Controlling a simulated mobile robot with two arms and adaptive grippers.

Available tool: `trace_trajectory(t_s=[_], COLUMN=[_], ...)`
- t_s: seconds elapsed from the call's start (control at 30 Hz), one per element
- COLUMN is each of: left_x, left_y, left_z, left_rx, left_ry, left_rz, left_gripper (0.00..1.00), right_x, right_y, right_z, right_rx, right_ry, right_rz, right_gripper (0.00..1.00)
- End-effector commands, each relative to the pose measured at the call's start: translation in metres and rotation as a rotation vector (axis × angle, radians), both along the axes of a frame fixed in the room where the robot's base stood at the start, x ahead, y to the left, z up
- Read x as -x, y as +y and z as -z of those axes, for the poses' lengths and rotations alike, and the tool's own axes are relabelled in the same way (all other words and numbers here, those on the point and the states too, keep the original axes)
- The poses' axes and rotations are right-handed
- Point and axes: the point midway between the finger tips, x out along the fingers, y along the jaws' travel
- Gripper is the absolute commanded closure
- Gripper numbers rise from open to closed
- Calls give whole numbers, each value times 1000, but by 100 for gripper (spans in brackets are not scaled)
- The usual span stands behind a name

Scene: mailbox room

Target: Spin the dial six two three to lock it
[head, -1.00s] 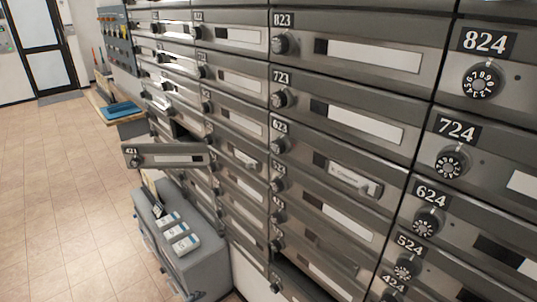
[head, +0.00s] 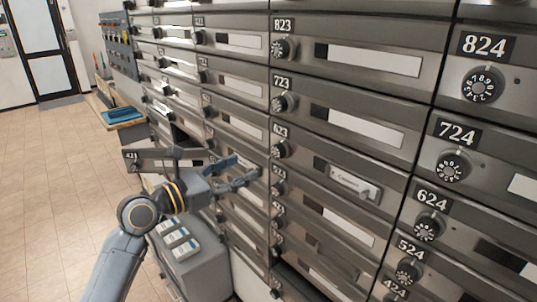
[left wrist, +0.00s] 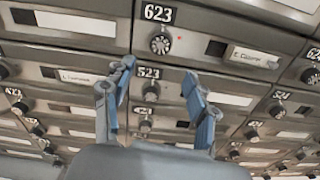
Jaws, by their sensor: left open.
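The 623 box door (head: 310,165) stands shut in the cabinet wall, with a name plate (head: 352,182) on its front. Its round black dial (head: 281,149) with white digits sits under the 623 label (head: 280,131). In the left wrist view the dial (left wrist: 160,44) is near the top middle, with a small red light (left wrist: 179,38) to its right. The dial's exact setting is too small to read. My left gripper (head: 246,168) is open and empty, left of and lower than the dial. In the left wrist view its fingertips (left wrist: 158,72) are apart, below the dial. My right gripper is not in view.
The 421 door (head: 150,160) sticks out open behind my left arm. A grey cabinet (head: 192,270) with small white boxes (head: 175,240) stands below. Neighbouring dials (head: 281,103) sit close above and below. The tiled floor (head: 50,160) at left is clear.

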Motion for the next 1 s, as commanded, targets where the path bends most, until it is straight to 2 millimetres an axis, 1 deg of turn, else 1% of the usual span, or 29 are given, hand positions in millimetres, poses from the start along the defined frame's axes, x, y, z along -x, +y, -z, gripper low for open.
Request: trace_trajectory(t_s=[0.03,0.2,0.4,0.6,0.87,0.9,0.97,1.0], left_x=[-8,-34,-55,-65,-65,-65,-65,-65], left_y=[-10,-36,-58,-68,-68,-68,-68,-68], left_z=[-3,-2,-1,0,0,0,0,0], left_rx=[3,0,1,-1,-2,-2,-2,-2], left_ry=[0,0,-1,-2,-2,-2,-2,-2], left_rz=[2,1,-1,-1,-1,-1,-1,-1], left_gripper=[42,42,42,42,42,46,59,67], right_x=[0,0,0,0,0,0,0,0], right_y=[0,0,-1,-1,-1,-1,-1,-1], right_z=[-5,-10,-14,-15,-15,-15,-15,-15], right_rx=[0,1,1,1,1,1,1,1], right_ry=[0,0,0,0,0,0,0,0], right_rz=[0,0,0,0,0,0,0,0], right_gripper=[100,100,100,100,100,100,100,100])
